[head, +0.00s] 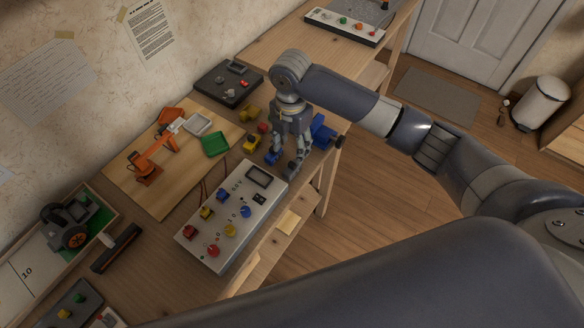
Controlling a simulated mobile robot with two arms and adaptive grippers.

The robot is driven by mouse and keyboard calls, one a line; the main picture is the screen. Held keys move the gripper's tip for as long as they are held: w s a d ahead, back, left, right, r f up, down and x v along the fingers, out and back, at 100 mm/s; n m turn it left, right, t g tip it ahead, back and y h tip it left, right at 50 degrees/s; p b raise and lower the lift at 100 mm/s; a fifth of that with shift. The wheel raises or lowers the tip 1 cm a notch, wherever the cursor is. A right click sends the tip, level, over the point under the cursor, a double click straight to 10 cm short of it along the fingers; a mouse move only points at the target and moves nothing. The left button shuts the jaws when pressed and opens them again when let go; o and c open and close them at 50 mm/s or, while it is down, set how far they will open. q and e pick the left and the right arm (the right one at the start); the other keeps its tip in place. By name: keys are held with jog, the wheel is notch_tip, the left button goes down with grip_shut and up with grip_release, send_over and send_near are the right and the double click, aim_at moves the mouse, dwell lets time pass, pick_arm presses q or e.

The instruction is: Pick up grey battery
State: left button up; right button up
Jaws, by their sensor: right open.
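My right gripper (284,163) reaches down from above onto the wooden workbench (170,210). Its fingers are apart, just beyond the far right corner of the white control panel. A small blue piece (272,158) shows beside the left finger. I cannot pick out a grey battery with certainty. Grey shapes at the fingertips blend with the fingers, and the gripper hides part of the bench there. My left gripper is not in view.
The white control panel (208,238) with coloured knobs stands close in front of the gripper. Yellow blocks (251,113), a red piece (263,128) and a blue object (322,132) crowd around it.

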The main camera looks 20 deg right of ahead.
aim_at(292, 164)
notch_tip(292, 164, down, 2)
jog(key=shift+f, duration=0.1)
jog(key=f, duration=0.1)
jog(key=f+p, duration=0.1)
jog(key=f, duration=0.2)
jog(key=shift+s+f+p, duration=0.3)
jog(key=shift+s+f, duration=0.05)
jog(key=shift+f, duration=0.5)
grip_shut()
